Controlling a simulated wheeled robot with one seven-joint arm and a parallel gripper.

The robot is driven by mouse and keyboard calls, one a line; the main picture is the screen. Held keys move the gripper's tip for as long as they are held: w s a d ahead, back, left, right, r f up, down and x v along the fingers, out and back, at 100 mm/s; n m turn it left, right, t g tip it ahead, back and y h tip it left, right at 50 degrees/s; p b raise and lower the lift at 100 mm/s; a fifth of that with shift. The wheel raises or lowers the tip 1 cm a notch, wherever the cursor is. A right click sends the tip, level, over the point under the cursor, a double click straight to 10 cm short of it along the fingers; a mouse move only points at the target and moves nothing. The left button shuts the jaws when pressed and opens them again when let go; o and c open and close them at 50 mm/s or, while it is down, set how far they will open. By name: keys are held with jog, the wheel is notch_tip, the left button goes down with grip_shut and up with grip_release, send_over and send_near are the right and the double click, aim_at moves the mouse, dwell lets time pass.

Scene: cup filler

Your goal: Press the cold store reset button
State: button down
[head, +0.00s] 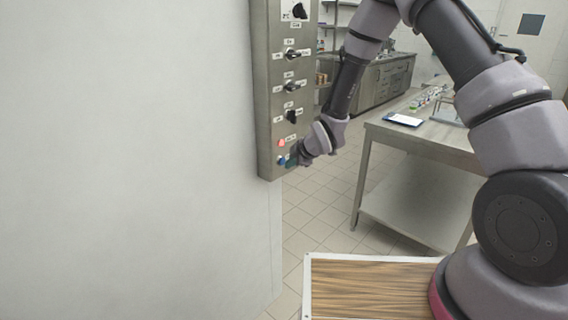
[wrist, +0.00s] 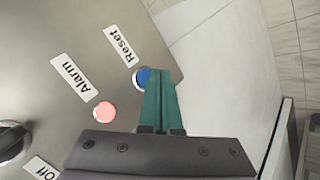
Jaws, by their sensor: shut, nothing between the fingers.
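The blue reset button (wrist: 142,77) sits on a grey metal control panel (wrist: 60,25), beside a label reading "Reset" (wrist: 119,45). In the head view the blue button (head: 281,160) is near the panel's lower end. My gripper (wrist: 159,72) is shut and empty, its green fingers side by side. In the wrist view the fingertips overlap the right part of the button. I cannot tell whether they touch it. In the head view my gripper (head: 291,160) is at the panel's lower right edge, close to the button.
A lit red button (wrist: 104,112) labelled "Alarm" (wrist: 74,77) is beside the blue one. A black knob (wrist: 12,140) and several switches are further along the panel. A white wall (head: 130,160) borders it. A steel table (head: 430,140) stands to the right, with tiled floor between.

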jog(key=shift+w+a, duration=0.25)
jog(key=shift+a, duration=0.1)
dwell(0.7)
jog(key=shift+d, duration=0.1)
jog(key=shift+s+d, duration=0.4)
jog(key=shift+d, duration=0.05)
jog(key=shift+s+d, duration=0.1)
jog(key=s+d, duration=0.1)
jog(key=d, duration=0.1)
jog(key=s+d, duration=0.2)
jog(key=shift+s+d, duration=0.3)
dwell(0.8)
